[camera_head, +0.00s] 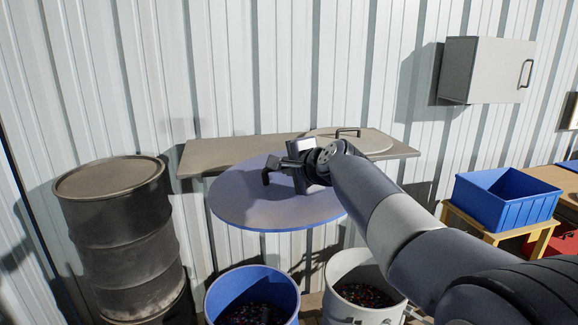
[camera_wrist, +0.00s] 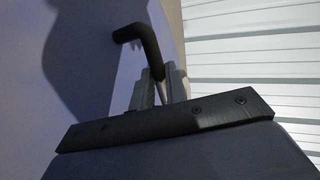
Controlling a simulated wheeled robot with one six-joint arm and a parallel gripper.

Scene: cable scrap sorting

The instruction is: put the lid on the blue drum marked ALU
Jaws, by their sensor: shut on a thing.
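A round blue lid (camera_head: 240,205) hangs from my gripper (camera_head: 290,172), which is shut on the lid's dark bar handle. The handle (camera_wrist: 140,38) also shows in the wrist view, between the fingers (camera_wrist: 160,88), with the lid's face (camera_wrist: 105,60) beside it. The lid is held in the air in front of the wall shelf, above and apart from the drums. The open blue drum (camera_head: 252,292) stands below the lid, with dark mixed scrap inside. No ALU marking is readable on it.
An open white drum (camera_head: 360,292) with scrap stands right of the blue one. A closed dark drum (camera_head: 120,230) stands at left. A grey lid (camera_head: 350,145) lies on the shelf (camera_head: 210,152). A blue crate (camera_head: 505,200) sits on a stand at right; a grey cabinet (camera_head: 487,70) hangs above.

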